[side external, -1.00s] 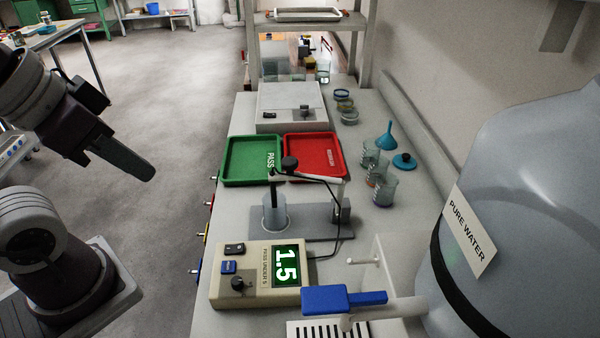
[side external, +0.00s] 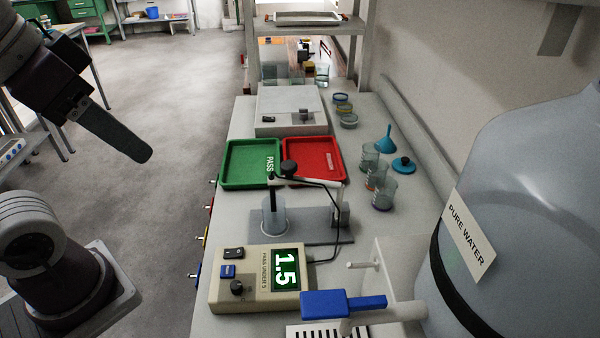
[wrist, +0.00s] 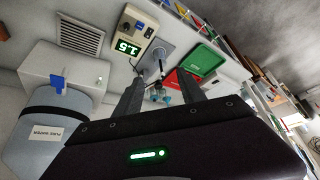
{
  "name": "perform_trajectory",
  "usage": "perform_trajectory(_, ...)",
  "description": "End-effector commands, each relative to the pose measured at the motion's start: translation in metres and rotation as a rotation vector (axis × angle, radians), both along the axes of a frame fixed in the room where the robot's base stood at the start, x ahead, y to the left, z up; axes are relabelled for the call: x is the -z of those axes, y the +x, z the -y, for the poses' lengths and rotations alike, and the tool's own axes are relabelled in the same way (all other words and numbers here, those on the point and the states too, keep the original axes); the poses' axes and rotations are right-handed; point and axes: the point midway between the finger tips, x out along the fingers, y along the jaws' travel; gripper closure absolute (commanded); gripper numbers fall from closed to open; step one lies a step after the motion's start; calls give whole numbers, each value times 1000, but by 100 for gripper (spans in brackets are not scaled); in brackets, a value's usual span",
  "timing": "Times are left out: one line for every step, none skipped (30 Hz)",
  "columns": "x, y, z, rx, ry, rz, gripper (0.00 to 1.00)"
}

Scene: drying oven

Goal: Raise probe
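The probe (side external: 272,193) is a dark thin rod hanging from a pale holder arm (side external: 312,182) with a black knob (side external: 290,167). Its lower end is down in a clear cup (side external: 275,218) on a grey stand base. A cable runs from the holder to the beige meter (side external: 260,281), whose green display reads 1.5. My gripper (side external: 141,154) is in the air over the floor, left of the bench and well apart from the probe. In the wrist view, the fingers of my gripper (wrist: 161,84) are spread with nothing held between them. The probe's tip is hard to make out.
Green (side external: 250,163) and red (side external: 315,161) trays lie behind the stand. Small glass beakers (side external: 383,194) and a blue funnel (side external: 386,139) stand to the right. A large water tank (side external: 520,200) and its blue-handled tap (side external: 343,302) fill the near right.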

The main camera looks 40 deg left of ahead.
Motion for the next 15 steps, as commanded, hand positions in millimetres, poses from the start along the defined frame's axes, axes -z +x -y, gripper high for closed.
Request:
perform_trajectory(4, 11, 5, 47, 37, -55, 50)
perform_trajectory(8, 17, 9, 85, 57, -93, 50)
perform_trajectory(13, 26, 13, 140, 79, -140, 50)
perform_trajectory(17, 33, 17, 186, 92, -174, 50)
perform_trajectory(22, 40, 21, 232, 100, -210, 50)
perform_trajectory(28, 49, 26, 300, 103, -257, 50)
perform_trajectory(33, 57, 30, 353, 101, -292, 50)
perform_trajectory(39, 64, 34, 410, 93, -326, 50)
perform_trajectory(47, 75, 39, 494, 73, -370, 50)
perform_trajectory(54, 83, 44, 562, 48, -399, 50)
perform_trajectory(61, 91, 48, 634, 14, -425, 50)
perform_trajectory(69, 103, 55, 738, -45, -448, 50)
perform_trajectory(75, 111, 59, 821, -100, -454, 50)
perform_trajectory(80, 120, 64, 905, -166, -448, 50)
perform_trajectory(84, 133, 70, 1016, -263, -417, 50)
